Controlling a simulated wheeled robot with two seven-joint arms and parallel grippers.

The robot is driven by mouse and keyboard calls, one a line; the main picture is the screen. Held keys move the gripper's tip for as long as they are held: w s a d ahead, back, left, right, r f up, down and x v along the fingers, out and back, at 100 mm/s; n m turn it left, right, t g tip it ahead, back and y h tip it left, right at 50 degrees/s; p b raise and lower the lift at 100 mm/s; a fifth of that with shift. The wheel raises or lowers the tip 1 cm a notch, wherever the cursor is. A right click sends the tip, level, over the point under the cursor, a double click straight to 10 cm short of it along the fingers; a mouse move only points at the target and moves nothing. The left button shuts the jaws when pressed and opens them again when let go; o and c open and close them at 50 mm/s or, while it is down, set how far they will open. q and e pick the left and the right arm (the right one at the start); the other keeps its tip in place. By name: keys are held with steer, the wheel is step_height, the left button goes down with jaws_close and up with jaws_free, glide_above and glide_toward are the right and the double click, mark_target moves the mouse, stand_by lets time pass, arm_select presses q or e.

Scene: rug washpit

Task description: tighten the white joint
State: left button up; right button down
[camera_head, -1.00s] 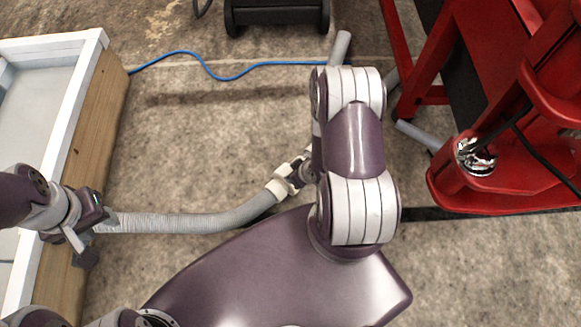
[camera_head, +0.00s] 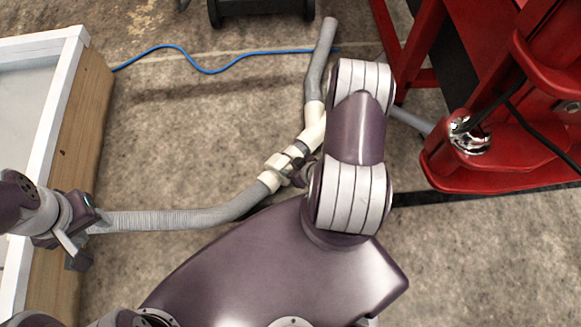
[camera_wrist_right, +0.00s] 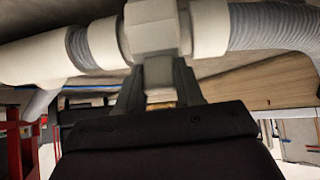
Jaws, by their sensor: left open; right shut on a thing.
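The white joint (camera_head: 287,161) joins a grey ribbed hose (camera_head: 175,219) on its left to a white branched pipe (camera_head: 314,122) on its upper right. In the right wrist view the joint's faceted collar (camera_wrist_right: 152,24) sits between smooth white sleeves, with the ribbed hose on the right. My right gripper (camera_wrist_right: 160,82) is shut on this collar; in the head view my arm partly covers it. My left gripper (camera_head: 82,238) is open at the hose's left end, beside the wooden wall. Whether its fingers touch the hose is unclear.
A white-topped wooden basin (camera_head: 78,130) stands at the left. A red machine (camera_head: 500,165) with a dark cable stands at the right. A blue cable (camera_head: 215,71) crosses the floor beyond the hose, and a black object (camera_head: 262,10) is at the top. The floor between is mostly clear.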

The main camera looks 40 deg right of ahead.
steer(key=c, duration=0.9)
jaws_free()
steer(key=shift+d+r, duration=0.1)
steer(key=shift+d, duration=0.05)
steer(key=shift+o, duration=0.9)
steer(key=shift+s, duration=0.1)
steer(key=p+v, duration=0.6)
steer(key=v, duration=0.6)
steer(key=shift+s+r, duration=0.2)
steer(key=shift+s, duration=0.05)
